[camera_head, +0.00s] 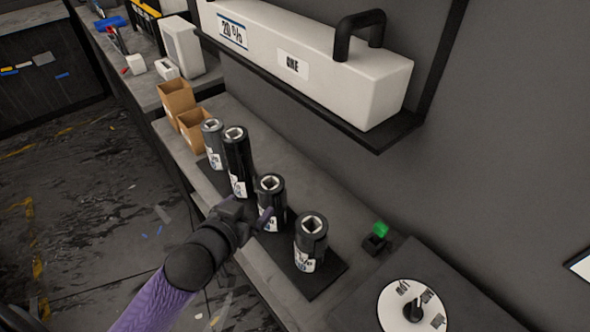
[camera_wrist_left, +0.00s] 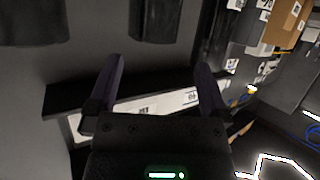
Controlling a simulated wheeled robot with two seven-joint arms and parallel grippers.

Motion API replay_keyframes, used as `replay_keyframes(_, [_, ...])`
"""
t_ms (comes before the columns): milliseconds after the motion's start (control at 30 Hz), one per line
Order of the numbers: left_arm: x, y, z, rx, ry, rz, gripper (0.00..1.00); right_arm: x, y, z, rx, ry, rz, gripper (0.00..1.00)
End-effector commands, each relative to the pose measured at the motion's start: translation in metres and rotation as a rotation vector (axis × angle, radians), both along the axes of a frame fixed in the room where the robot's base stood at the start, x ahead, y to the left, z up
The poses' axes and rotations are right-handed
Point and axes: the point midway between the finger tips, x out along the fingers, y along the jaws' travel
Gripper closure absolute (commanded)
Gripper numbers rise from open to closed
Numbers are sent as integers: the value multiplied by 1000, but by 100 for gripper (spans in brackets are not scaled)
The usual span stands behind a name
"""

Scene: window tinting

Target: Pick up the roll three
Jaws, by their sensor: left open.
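Several dark film rolls with white labels and square-holed tops stand upright in a row on a black mat (camera_head: 322,287). In the head view these are a rear grey roll (camera_head: 213,145), a taller black roll (camera_head: 238,165), a third roll from the back (camera_head: 272,190) and the nearest roll (camera_head: 311,240). Their label numbers are too small to read. My left gripper (camera_head: 250,213) is open beside the third roll, on its left, and covers part of its lower side. In the left wrist view the purple fingers (camera_wrist_left: 158,82) are spread and empty, with a dark roll (camera_wrist_left: 157,18) beyond them. My right gripper is not in view.
A white box (camera_head: 325,55) on a black wall shelf (camera_head: 375,140) overhangs behind the rolls. Open cardboard boxes (camera_head: 193,130) stand at the row's rear end. A round white dial (camera_head: 400,318) and a small green-topped item (camera_head: 379,229) lie to the right.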

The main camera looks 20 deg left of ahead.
Motion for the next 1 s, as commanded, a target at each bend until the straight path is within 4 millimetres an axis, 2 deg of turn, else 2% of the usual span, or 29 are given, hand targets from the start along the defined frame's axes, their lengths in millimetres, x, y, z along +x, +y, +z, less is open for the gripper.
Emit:
replay_keyframes(67, [7, -1, 5, -3, -19, -3, 0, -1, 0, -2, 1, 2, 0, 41])
replay_keyframes(500, [83, -4, -27, -2, -18, -4, 0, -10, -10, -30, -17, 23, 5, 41])
replay_keyframes(600, [92, -4, -30, -3, -17, -3, 0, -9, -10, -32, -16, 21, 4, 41])
replay_keyframes(800, [93, -4, -29, -2, -17, -5, 0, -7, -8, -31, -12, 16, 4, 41])
replay_keyframes(1000, [93, -4, -29, -2, -17, -5, 42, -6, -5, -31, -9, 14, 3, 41])
